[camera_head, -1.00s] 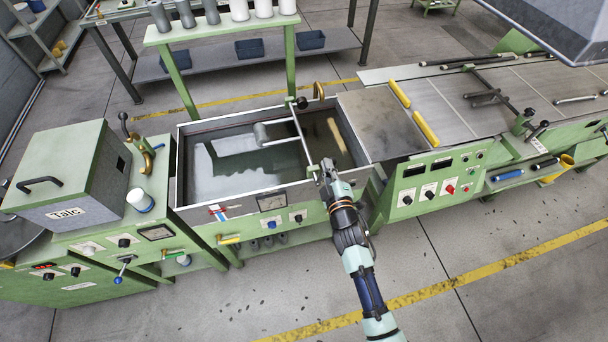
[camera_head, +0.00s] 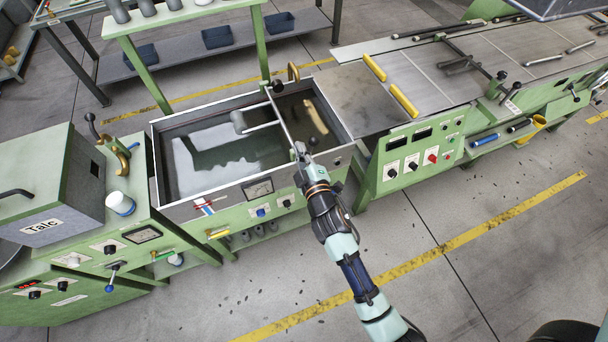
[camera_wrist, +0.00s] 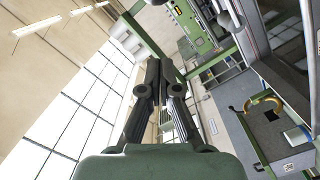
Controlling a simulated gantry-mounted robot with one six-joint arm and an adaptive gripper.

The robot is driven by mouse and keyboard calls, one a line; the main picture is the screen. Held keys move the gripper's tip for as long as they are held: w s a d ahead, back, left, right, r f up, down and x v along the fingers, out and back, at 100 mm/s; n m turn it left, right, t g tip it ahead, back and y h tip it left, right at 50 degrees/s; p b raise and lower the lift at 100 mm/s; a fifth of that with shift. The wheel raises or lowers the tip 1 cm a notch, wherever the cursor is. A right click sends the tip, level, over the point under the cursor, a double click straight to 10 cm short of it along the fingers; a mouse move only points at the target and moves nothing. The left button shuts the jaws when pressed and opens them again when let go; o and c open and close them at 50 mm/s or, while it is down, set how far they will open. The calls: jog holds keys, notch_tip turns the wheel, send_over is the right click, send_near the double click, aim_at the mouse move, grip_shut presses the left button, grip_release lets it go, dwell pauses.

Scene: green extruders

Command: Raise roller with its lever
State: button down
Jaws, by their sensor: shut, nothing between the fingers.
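The grey roller (camera_head: 238,122) hangs on a thin rod inside the liquid-filled tank (camera_head: 177,212). The rod joins a crossbar (camera_head: 285,112) that spans the tank from back to front. A black knob (camera_head: 313,141), seemingly the lever's, shows at the tank's front rim, near the crossbar's front end. My gripper (camera_head: 299,150) is at that rim, just left of the knob. Its fingers are together and hold nothing; they also show in the wrist view (camera_wrist: 160,75). I cannot tell whether they touch the lever or the bar. The lever's lower part is hidden by my gripper.
The Talc box (camera_head: 60,190) and a brass-coloured curved handle (camera_head: 122,155) stand left of the tank. A metal table with yellow bars (camera_head: 403,100) and a control panel (camera_head: 415,150) lie right. The floor in front is open.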

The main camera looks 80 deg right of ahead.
jog(key=b+v, duration=0.1)
jog(key=v, duration=0.7)
jog(key=shift+s+a, duration=0.2)
jog(key=shift+s, duration=0.15)
